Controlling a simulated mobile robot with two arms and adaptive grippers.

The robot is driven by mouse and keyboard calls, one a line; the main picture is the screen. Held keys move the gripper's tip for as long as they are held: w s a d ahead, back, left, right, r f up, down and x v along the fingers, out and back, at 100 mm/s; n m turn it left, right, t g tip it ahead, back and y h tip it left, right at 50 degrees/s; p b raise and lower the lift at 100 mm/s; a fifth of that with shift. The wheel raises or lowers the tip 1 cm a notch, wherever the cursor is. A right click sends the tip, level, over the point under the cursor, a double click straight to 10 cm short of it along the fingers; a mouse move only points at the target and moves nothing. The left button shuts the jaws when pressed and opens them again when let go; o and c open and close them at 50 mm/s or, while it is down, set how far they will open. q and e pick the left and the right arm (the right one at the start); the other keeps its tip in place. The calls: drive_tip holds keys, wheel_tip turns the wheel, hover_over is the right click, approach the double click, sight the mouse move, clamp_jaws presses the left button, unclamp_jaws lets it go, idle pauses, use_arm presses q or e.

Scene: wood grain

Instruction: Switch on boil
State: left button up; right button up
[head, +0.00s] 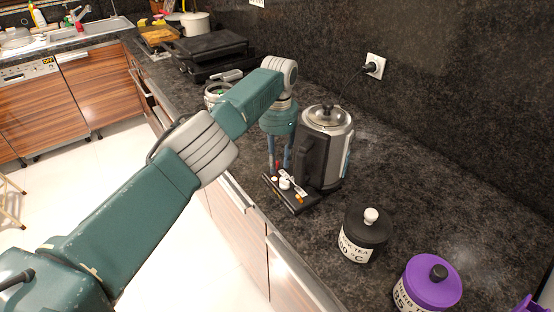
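A steel electric kettle (336,150) with a black handle (311,161) and a lid with a dark knob stands upright on the counter. A black control base (304,204) sticks out in front of it, with a white knob (285,183), a small red part (278,165) and an orange part (299,197). My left gripper (280,170) points down over the back left part of this base, left of the handle. Its two fingers show apart with a gap between them and nothing clearly held. I cannot tell whether the fingertips touch the base. My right gripper is not in view.
A black jar (366,236) and a purple jar (432,284) stand in front of the kettle. A cord runs to a wall socket (374,66). A black grill (212,55) and a small pot (213,93) stand behind my arm. Counter right of the kettle is clear.

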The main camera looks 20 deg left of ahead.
sight(277, 162)
use_arm(q)
drive_tip(key=shift+r, duration=0.1)
wheel_tip(277, 162, up, 7)
drive_tip(key=shift+r, duration=0.15)
idle(0.3)
